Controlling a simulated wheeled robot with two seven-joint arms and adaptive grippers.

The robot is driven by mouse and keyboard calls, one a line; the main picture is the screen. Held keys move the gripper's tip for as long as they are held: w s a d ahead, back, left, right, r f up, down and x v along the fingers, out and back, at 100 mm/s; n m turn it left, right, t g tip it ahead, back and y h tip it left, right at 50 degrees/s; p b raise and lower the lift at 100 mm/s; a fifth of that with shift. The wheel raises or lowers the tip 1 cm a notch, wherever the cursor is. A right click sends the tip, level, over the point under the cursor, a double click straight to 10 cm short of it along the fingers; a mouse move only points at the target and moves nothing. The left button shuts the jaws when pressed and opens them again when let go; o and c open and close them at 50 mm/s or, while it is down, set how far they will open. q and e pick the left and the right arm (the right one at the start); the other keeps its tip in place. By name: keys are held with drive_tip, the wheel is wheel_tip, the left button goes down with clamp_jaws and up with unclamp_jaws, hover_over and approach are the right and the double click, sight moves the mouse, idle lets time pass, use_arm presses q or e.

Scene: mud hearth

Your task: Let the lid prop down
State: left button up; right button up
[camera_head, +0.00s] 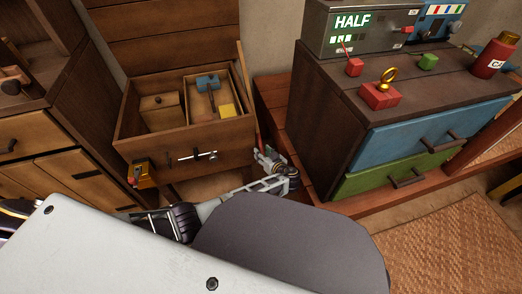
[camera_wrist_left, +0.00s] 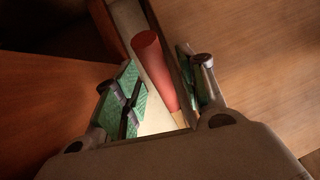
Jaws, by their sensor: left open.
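A wooden chest (camera_head: 140,119) stands open, its plank lid (camera_head: 150,35) raised behind it. A thin wooden bar (camera_head: 239,62), which looks like the lid prop, slants up at the chest's right end. A small red piece (camera_head: 258,141) shows beside my left gripper (camera_head: 272,163), low at the chest's front right corner. In the left wrist view, a tapered red handle (camera_wrist_left: 153,66) lies between the two green-padded fingers of my open left gripper (camera_wrist_left: 158,72). The fingers stand apart; whether either touches the handle is unclear. My right gripper is not in view.
Inside the chest are a small wooden box (camera_head: 161,110), a blue-headed mallet (camera_head: 208,84) and a yellow block (camera_head: 227,111). A dark cabinet (camera_head: 335,125) with blue and green drawers stands close on the right. A wooden cupboard (camera_head: 75,165) stands left.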

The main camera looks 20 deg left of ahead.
use_arm(q)
drive_tip(key=shift+a, duration=0.1)
idle(0.3)
clamp_jaws()
